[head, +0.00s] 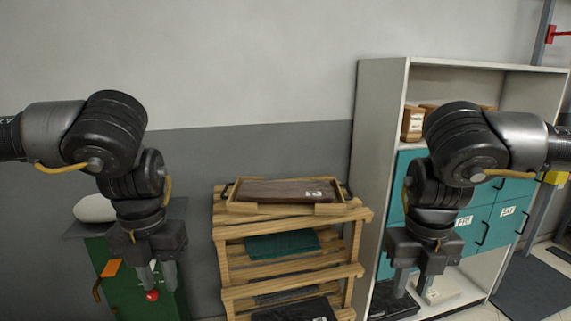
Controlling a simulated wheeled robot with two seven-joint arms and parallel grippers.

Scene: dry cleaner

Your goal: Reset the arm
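My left gripper (158,276) hangs pointing down at the left, in front of a green cabinet. Its two fingers stand apart with nothing seen between them. My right gripper (413,284) hangs pointing down at the right, in front of the shelf unit. Its fingers are also apart and I see nothing held. Both arms are bent, coming in from the picture's sides, with the grippers at about the same height.
A wooden rack (225,232) stands between the grippers, with a handled tray (240,208) on top and dark folded items below. The green cabinet (120,290) has a red knob (152,296). A pale shelf unit (368,140) with teal drawers (481,235) stands right.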

